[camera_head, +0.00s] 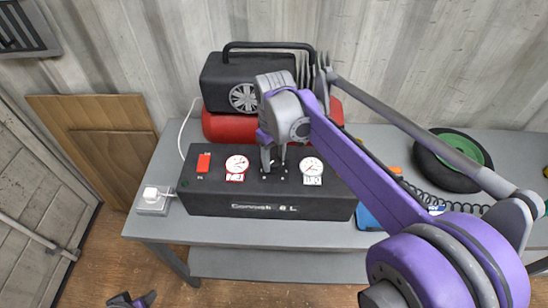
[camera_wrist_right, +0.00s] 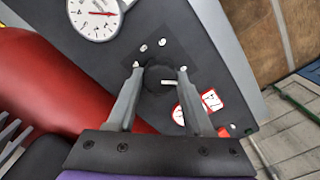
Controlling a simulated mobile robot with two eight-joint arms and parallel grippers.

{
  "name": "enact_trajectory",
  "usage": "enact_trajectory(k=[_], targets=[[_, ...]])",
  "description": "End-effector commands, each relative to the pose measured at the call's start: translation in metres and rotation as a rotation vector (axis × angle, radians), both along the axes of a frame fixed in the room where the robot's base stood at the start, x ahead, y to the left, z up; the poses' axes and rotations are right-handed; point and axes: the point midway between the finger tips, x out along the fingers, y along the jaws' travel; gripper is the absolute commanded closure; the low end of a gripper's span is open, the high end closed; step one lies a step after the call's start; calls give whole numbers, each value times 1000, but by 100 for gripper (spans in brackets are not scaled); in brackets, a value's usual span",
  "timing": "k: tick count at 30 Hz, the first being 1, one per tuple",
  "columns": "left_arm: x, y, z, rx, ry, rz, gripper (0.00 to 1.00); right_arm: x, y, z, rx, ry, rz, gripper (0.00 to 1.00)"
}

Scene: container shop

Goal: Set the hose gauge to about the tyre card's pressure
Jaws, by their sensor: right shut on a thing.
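The black compressor panel (camera_head: 265,208) carries a red switch (camera_head: 203,162), a left gauge (camera_head: 237,164) and a right gauge (camera_head: 312,166). My right gripper (camera_head: 271,165) reaches down between the gauges, shut on a round dark knob (camera_wrist_right: 158,79) with a white mark. Its two fingers sit on either side of the knob in the right wrist view. There the right gauge (camera_wrist_right: 95,14) shows a red needle, with its numbers too small to read. My left gripper (camera_head: 132,301) shows only partly at the bottom edge. I cannot make out a tyre card.
The panel stands on a grey table (camera_head: 240,238). Behind it are a red tank (camera_head: 214,127) and a black motor housing (camera_head: 222,82). A tyre (camera_head: 437,172) with a green rim and a coiled hose (camera_head: 425,197) lie to the right, under my arm.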

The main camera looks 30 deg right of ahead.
Motion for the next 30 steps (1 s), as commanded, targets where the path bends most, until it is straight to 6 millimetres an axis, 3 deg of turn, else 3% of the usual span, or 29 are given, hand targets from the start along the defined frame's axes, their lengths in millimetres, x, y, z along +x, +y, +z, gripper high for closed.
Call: enact_trajectory(k=[3, 14, 30], targets=[[0, 0, 0, 0, 0, 0, 50, 0, 0, 0, 0, 0, 0, 100], [0, 0, 0, 0, 0, 0, 50, 0, 0, 0, 0, 0, -63, 100], [1, 0, 2, 0, -1, 0, 50, 0, 0, 0, 0, 0, -508, 100]])
